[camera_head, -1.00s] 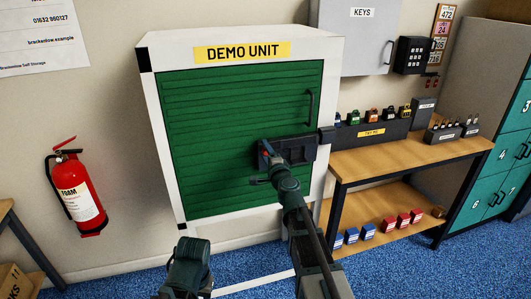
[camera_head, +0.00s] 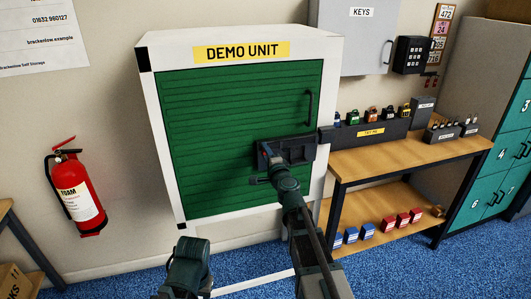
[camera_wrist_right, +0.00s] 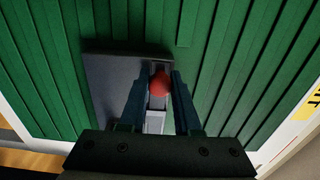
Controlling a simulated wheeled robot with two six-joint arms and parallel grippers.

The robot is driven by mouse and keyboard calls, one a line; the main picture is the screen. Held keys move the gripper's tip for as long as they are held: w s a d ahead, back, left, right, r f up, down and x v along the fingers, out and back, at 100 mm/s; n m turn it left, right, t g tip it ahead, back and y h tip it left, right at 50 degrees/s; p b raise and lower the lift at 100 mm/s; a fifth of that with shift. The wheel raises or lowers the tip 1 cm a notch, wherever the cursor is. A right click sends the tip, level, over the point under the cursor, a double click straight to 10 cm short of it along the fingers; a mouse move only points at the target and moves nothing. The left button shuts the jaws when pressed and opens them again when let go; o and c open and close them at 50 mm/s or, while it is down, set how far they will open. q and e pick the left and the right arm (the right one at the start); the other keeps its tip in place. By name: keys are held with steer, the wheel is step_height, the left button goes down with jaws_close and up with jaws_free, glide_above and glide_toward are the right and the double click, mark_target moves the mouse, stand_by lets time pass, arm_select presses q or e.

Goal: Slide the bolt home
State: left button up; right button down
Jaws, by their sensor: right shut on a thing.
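The bolt's dark housing (camera_head: 300,150) is mounted on the right part of the green door (camera_head: 215,120) of the demo unit. A dark keep (camera_head: 326,138) sits on the white frame to its right. My right gripper (camera_head: 268,157) is at the housing's left end. In the right wrist view, its two fingers (camera_wrist_right: 158,88) are shut on the red knob (camera_wrist_right: 159,84), with a pale metal part below it and the dark plate (camera_wrist_right: 112,88) behind. The bar's position inside the housing is hidden.
A black handle (camera_head: 309,107) is on the door above the bolt. A wooden bench (camera_head: 400,152) with small padlocks stands close at the right. A red fire extinguisher (camera_head: 75,190) hangs at the left. Blue carpet is open in front.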

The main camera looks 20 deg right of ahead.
mark_target(275, 146)
steer(key=shift+d, duration=0.1)
stand_by(0.7)
steer(key=d, duration=0.4)
steer(key=shift+d, duration=0.15)
steer(key=shift+w, duration=0.1)
steer(key=c, duration=0.6)
jaws_free()
